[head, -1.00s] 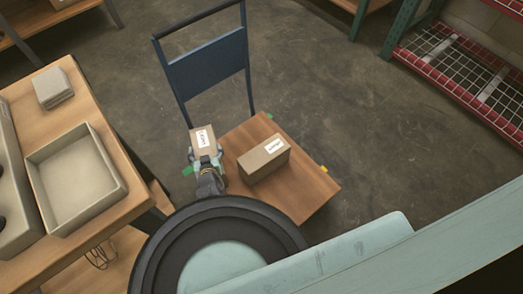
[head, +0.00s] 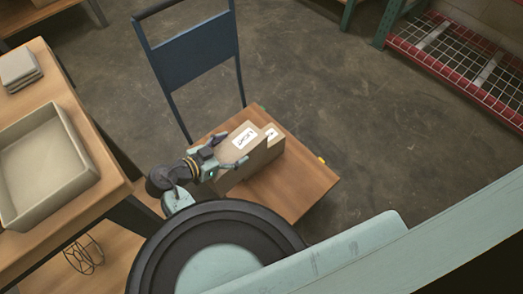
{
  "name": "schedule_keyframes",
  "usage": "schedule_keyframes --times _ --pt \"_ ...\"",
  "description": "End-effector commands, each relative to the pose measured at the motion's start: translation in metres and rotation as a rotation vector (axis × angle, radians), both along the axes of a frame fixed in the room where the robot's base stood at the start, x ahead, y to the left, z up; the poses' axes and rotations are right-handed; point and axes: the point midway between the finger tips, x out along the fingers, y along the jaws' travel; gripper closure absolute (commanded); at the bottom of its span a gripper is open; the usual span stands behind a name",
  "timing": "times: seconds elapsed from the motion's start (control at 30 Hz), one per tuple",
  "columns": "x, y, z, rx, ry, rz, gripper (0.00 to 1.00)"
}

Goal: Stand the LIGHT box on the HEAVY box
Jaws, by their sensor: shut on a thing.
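My gripper (head: 228,153) is shut on the LIGHT box (head: 241,151), a brown carton with a white label facing up. Its fingers clasp it from the left. The HEAVY box (head: 278,148), also brown with a white label, stands on the wooden deck of the cart (head: 304,186). The LIGHT box overlaps the left part of the HEAVY box in this view and hides much of it. I cannot tell whether the two boxes touch or how high the LIGHT box is held. Both labels are too small to read surely.
The cart's blue upright handle (head: 195,62) rises at its far side. A workbench at the left bears a grey tray (head: 88,180) and a small grey stack (head: 18,72). A red-edged wire rack (head: 455,62) stands at upper right. The deck's right part is clear.

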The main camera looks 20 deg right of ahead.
Motion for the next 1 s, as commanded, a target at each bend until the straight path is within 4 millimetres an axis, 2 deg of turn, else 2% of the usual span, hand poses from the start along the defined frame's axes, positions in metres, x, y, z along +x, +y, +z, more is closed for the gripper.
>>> schedule_keyframes --times 0.1,0.17,0.27,0.6,0.7,1.0 --pt "-0.008 -0.003 0.004 0.0 -0.003 -0.056 0.86" --pt "-0.006 -0.008 0.005 0.0 -0.003 -0.068 0.86" --pt "0.006 -0.023 0.006 -0.001 -0.003 -0.076 0.86" --pt "0.066 -0.086 -0.002 -0.001 0.0 -0.073 0.86" --pt "0.079 -0.098 -0.004 -0.001 -0.001 -0.07 0.86" --pt "0.099 -0.12 -0.008 0.0 0.001 -0.07 0.86"
